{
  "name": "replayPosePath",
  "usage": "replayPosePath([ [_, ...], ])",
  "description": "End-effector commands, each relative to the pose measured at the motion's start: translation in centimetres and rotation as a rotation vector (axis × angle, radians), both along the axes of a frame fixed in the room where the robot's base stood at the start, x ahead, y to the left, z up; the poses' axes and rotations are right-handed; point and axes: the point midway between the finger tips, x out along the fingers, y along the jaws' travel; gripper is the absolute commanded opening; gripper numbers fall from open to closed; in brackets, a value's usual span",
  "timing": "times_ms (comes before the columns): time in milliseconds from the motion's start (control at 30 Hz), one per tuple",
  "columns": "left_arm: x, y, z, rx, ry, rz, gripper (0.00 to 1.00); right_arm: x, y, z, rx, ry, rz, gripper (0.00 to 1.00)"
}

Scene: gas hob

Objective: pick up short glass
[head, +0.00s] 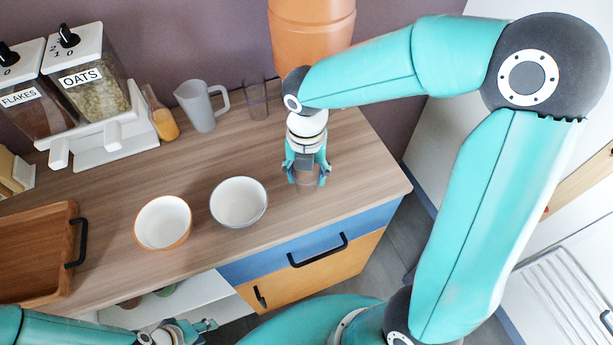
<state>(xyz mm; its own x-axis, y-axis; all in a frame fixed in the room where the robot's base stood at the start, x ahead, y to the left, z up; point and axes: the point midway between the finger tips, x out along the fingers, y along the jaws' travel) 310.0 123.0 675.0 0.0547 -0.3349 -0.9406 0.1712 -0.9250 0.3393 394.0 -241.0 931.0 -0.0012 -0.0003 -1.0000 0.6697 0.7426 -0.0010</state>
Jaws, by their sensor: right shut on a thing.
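My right gripper (306,178) reaches down from above onto the right part of the wooden counter. It is shut on a short glass (306,187), a small see-through brownish tumbler mostly hidden by the fingers. The glass looks upright, at or just above the counter top; I cannot tell if it touches. Another see-through glass (256,98) stands at the back, beside the jug. My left gripper (206,327) is low at the bottom edge, in front of the counter and away from the glasses; its jaw opening is unclear.
Two bowls, one orange-rimmed (163,222) and one white (239,202), stand left of my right gripper. A grey jug (200,105), an orange bottle (161,115) and cereal dispensers (92,88) line the back. A wooden tray (38,252) lies left. The counter's right end is clear.

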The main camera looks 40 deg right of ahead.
Motion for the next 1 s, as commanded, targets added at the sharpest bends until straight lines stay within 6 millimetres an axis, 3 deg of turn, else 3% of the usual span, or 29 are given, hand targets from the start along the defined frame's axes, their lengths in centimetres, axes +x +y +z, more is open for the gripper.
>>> replayPosePath([
  [400, 0.0, 0.0, 0.6, 0.000, 0.000, 0.000, 0.40, 0.2, 0.1, 10.7, 0.001, -0.009, 0.001, 0.17],
  [600, 0.0, 0.0, 0.9, 0.000, 0.000, 0.000, 0.40, 0.1, 0.1, 15.0, 0.002, -0.006, 0.003, 0.17],
  [800, 0.0, 0.0, 1.1, 0.000, 0.000, 0.000, 0.40, 0.0, 0.0, 17.3, 0.001, -0.002, 0.001, 0.17],
  [1000, 0.0, 0.0, 1.1, 0.000, 0.000, 0.000, 0.40, 0.0, 0.0, 17.8, 0.001, -0.001, 0.002, 0.17],
])
